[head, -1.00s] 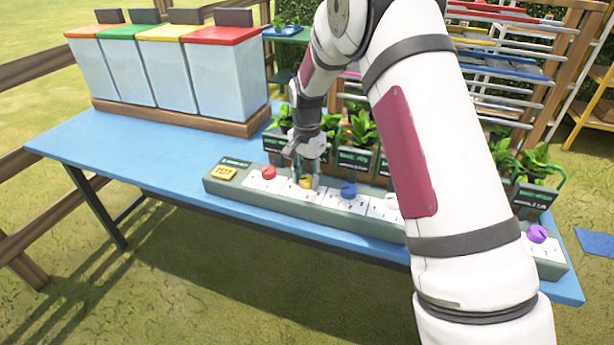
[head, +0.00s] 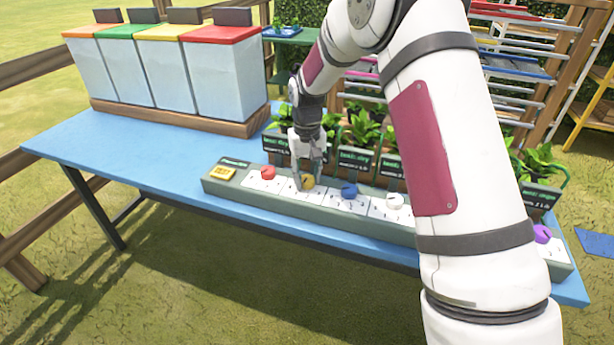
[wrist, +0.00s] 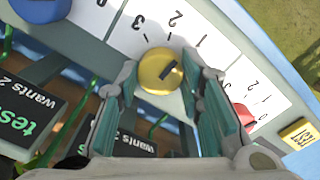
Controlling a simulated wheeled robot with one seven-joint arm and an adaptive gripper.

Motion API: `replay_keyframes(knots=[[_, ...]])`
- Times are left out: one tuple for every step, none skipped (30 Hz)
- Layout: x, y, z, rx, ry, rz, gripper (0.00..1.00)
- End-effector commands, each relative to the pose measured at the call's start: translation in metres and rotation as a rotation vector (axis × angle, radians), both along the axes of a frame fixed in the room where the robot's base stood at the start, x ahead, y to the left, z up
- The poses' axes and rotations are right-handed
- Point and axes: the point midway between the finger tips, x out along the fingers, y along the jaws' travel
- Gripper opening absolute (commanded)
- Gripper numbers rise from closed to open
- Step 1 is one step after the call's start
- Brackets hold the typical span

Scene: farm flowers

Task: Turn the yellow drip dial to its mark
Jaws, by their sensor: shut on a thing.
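The yellow drip dial (head: 307,183) is second from the left on a grey-green panel (head: 222,190) on the blue table. In the wrist view the yellow dial (wrist: 158,75) has a dark pointer line slanting to the upper right. Printed numbers 3 and 2 show on its white scale (wrist: 160,20); part of the scale is hidden by a finger. My gripper (head: 308,180) reaches down from above, shut on the dial, with one finger on each side; the gripper (wrist: 165,85) fills the lower wrist view.
A red dial (head: 268,172) is left of it; blue (head: 349,190), white (head: 394,201) and purple (head: 542,234) dials are to the right. Potted plants (head: 362,135) with dark signs stand close behind; a sign (wrist: 30,118) reads "wants 2". White bins (head: 220,80) stand at the back left.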

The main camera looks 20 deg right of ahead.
Motion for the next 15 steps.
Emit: replay_keyframes(knots=[[0.0008, 0.0001, 0.0004, 0.001, -0.003, 0.039, 0.06], [0.0008, 0.0002, 0.0004, 0.001, -0.003, 0.064, 0.06], [0.0008, 0.0005, 0.0005, 0.001, -0.003, 0.097, 0.06], [0.0008, 0.0008, 0.0005, 0.001, -0.003, 0.121, 0.06], [0.0008, 0.0009, 0.0005, 0.001, -0.003, 0.144, 0.06], [0.0008, 0.0009, 0.0005, 0.001, -0.003, 0.172, 0.06], [0.0008, 0.0007, 0.0005, 0.001, -0.003, 0.192, 0.06], [0.0008, 0.0006, 0.0005, 0.001, -0.003, 0.212, 0.06], [0.0008, 0.0004, 0.0005, 0.001, -0.003, 0.236, 0.06], [0.0008, 0.0004, 0.0005, 0.001, -0.003, 0.253, 0.06], [0.0008, 0.0005, 0.0005, 0.001, -0.003, 0.269, 0.06], [0.0008, 0.0006, 0.0005, 0.001, -0.003, 0.289, 0.06], [0.0008, 0.0007, 0.0006, 0.001, -0.003, 0.301, 0.06], [0.0008, 0.0008, 0.0006, 0.001, -0.003, 0.314, 0.06], [0.0008, 0.0009, 0.0006, 0.001, -0.003, 0.328, 0.06]])
